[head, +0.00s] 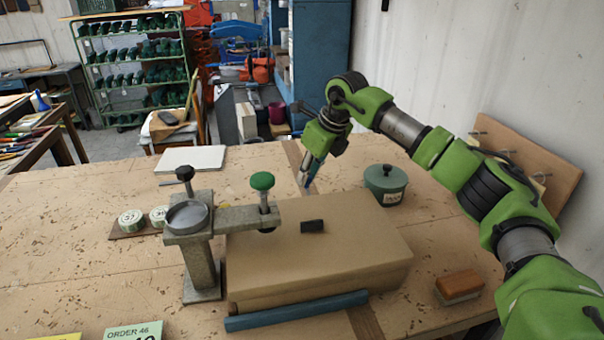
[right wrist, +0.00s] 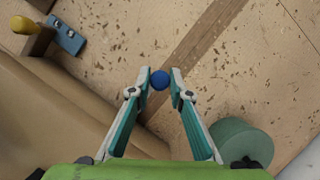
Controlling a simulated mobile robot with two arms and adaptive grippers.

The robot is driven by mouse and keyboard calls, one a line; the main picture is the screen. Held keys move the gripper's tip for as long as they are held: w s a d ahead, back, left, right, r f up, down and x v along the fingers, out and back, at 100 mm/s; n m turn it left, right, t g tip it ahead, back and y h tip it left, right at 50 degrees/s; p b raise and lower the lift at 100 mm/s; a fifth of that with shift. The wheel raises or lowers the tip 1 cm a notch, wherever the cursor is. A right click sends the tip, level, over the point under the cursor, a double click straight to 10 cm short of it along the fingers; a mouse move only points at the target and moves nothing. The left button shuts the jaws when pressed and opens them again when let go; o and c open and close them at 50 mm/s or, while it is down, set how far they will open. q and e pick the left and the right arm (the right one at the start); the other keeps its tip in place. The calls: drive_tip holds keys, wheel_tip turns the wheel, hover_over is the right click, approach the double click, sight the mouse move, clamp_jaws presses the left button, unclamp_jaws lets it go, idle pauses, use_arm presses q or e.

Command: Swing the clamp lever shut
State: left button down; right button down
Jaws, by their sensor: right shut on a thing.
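A grey metal clamp (head: 202,260) stands upright at the left end of a brown block (head: 320,250). Its horizontal arm (head: 235,217) reaches over the block's far left corner and carries a green knob (head: 262,181). A round metal cup (head: 188,217) and a dark knob (head: 185,173) sit on the clamp's top. My right gripper (head: 304,182) points down behind the block, right of the clamp and apart from it. In the right wrist view its fingertips (right wrist: 160,80) are shut on a small blue ball (right wrist: 160,80). What the ball belongs to is hidden. My left gripper is out of view.
A green lidded pot (head: 385,186) stands close right of my right gripper. A brush-like block (head: 458,287) lies at right. A blue bar (head: 297,311) lies along the block's front edge. Tins (head: 131,220) stand left of the clamp. The bench's left side is mostly clear.

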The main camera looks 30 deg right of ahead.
drive_tip(key=shift+w+a+r, duration=0.1)
idle(0.4)
drive_tip(key=c, duration=2.2)
unclamp_jaws()
drive_tip(key=shift+o, duration=0.2)
drive_tip(key=v, duration=1.2)
